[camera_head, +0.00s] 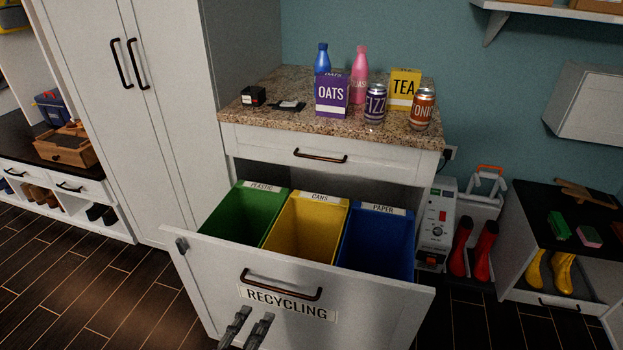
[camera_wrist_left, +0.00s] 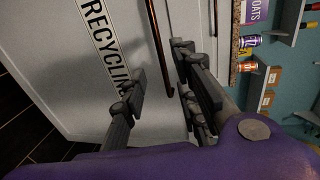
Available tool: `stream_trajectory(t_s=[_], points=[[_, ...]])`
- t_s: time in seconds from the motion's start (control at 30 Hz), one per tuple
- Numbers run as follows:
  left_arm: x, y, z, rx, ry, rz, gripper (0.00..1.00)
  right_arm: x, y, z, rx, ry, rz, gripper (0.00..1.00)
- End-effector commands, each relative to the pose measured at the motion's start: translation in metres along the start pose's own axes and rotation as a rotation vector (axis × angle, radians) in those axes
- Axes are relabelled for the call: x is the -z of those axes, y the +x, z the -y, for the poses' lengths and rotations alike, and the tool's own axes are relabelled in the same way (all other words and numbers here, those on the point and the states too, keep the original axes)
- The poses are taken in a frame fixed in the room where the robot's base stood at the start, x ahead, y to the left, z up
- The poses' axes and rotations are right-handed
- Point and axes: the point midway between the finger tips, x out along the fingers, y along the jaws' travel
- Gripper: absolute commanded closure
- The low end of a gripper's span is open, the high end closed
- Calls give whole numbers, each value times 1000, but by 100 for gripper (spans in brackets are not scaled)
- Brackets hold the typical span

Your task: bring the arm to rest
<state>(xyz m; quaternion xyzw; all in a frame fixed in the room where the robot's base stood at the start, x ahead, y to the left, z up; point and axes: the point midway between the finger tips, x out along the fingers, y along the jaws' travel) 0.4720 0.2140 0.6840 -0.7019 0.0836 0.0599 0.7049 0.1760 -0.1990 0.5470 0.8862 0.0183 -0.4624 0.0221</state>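My left gripper (camera_head: 255,315) shows at the bottom of the head view, in front of the recycling drawer (camera_head: 210,265) and just below its bronze handle (camera_head: 282,290). In the left wrist view my left gripper (camera_wrist_left: 160,75) has its fingers apart with nothing held between them. The handle (camera_wrist_left: 157,45) lies beyond the gap between the fingers; I cannot tell whether they touch it. The drawer stands pulled out. My right gripper is in neither view.
The drawer holds a green bin (camera_head: 243,212), a yellow bin (camera_head: 307,228) and a blue bin (camera_head: 377,243), looking empty. The counter (camera_head: 262,120) above carries an oats box (camera_head: 332,95), a tea box (camera_head: 403,88), bottles and cans. Dark floor (camera_head: 90,290) lies open at left.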

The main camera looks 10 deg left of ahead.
Motion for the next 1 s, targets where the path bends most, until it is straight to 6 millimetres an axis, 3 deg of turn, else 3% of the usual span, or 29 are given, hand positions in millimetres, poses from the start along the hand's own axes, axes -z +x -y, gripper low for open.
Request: stream_trajectory(t_s=[0.17,0.27,0.4,0.5,0.7,0.83,1.0], points=[[-4,0,-4,-19,-118,19,72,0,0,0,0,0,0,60],[-6,-4,-15,-65,-385,56,72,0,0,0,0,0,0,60],[-2,-59,-77,-241,-883,184,72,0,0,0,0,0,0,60],[6,-106,-116,-353,-1141,291,72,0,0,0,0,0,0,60],[25,-203,-172,-527,-1446,496,72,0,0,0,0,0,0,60],[27,-265,-195,-600,-1467,596,72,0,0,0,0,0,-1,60],[27,-268,-154,-588,-1473,583,72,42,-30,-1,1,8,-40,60]])
